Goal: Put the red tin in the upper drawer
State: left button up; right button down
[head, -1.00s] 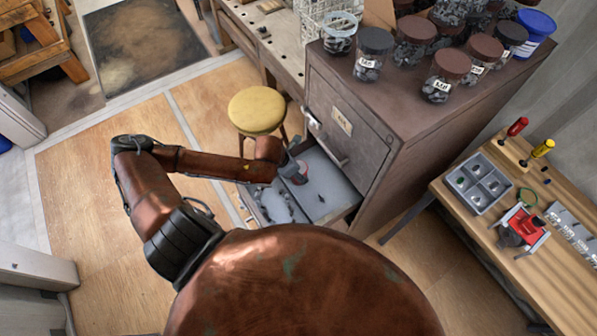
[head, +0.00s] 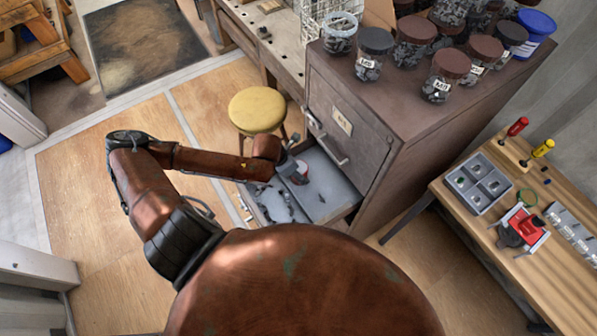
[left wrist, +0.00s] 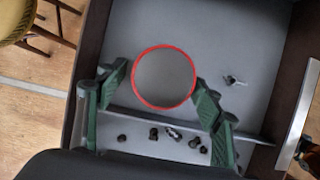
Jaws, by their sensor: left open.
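The red tin (head: 301,172) stands in an open drawer (head: 338,188) of the brown cabinet. In the left wrist view the tin (left wrist: 164,105) is seen from above as a red rim around a grey middle. My left gripper (left wrist: 160,78) is open, with one green finger on each side of the tin. Whether the fingers touch it I cannot tell. In the head view my left gripper (head: 288,168) reaches into the drawer from the left. The open drawer is below a closed, labelled drawer front (head: 345,135). My right gripper is not in view.
A divider (left wrist: 235,133) crosses the drawer, with several small dark parts beyond it and one loose part (left wrist: 234,81) beside the tin. A yellow stool (head: 257,110) stands close by the arm. Jars (head: 446,75) crowd the cabinet top. A workbench (head: 520,265) is at right.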

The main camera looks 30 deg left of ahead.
pick_arm(q)
jog(key=p+v, duration=0.2)
jog(key=v, duration=0.8)
jog(key=shift+r, duration=0.25)
jog(key=shift+d, duration=0.1)
